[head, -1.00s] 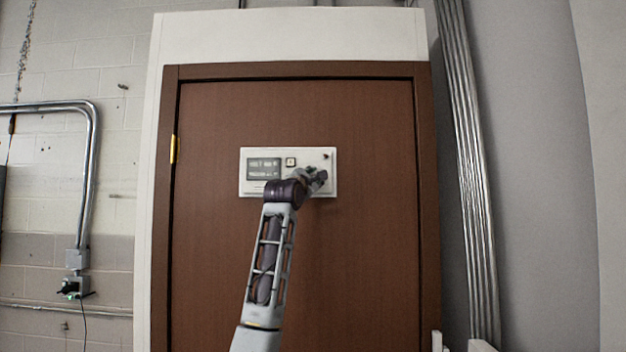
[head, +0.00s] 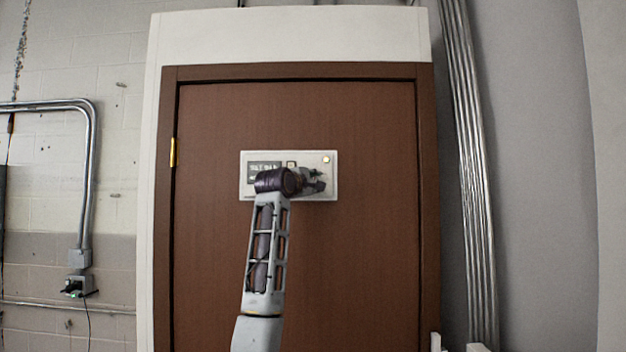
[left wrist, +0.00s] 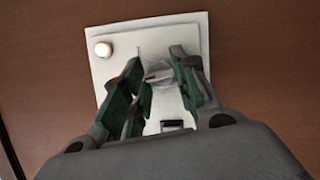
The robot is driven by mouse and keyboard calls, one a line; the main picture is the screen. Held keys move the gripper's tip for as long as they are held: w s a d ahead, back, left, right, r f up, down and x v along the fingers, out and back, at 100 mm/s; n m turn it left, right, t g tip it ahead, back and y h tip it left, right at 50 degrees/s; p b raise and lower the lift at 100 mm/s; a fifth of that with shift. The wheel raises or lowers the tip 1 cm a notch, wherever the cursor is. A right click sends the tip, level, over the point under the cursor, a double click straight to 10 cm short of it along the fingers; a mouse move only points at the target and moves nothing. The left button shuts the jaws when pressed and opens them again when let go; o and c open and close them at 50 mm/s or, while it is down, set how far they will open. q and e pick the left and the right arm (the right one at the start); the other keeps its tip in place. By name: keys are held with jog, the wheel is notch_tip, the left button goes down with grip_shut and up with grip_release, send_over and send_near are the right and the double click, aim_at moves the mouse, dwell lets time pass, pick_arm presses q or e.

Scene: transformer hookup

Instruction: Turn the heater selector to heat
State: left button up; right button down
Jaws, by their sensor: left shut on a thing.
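The heater panel (head: 330,192) is a pale plate on the brown door; it also fills the middle of the left wrist view (left wrist: 190,25). My left gripper (head: 316,181) is in front of its lower right part. In the left wrist view, the fingers of my left gripper (left wrist: 158,62) are shut on the round selector knob (left wrist: 158,72), which has a red pointer mark. The lamp (head: 326,159) at the panel's upper right glows. The screen (head: 265,166) is partly covered by my wrist, and its text is too small to read. My right gripper does not show.
A small square button (head: 291,164) sits beside the screen. The brown door (head: 370,250) is flat and clear around the panel. Metal conduits (head: 470,170) run up the wall on the right, and a bent pipe (head: 88,170) is at left.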

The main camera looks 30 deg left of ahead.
pick_arm(q)
jog(key=shift+m+g+p, duration=0.4)
jog(key=shift+m+p, duration=0.15)
jog(key=shift+m, duration=0.35)
jog(key=o, duration=1)
jog(key=shift+s, duration=0.15)
jog(key=shift+s+d, duration=0.3)
jog(key=shift+s, duration=1.6)
jog(key=shift+s+d, duration=0.35)
jog(key=shift+s, duration=1.55)
jog(key=shift+s+d, duration=0.3)
jog(key=shift+s, duration=1.6)
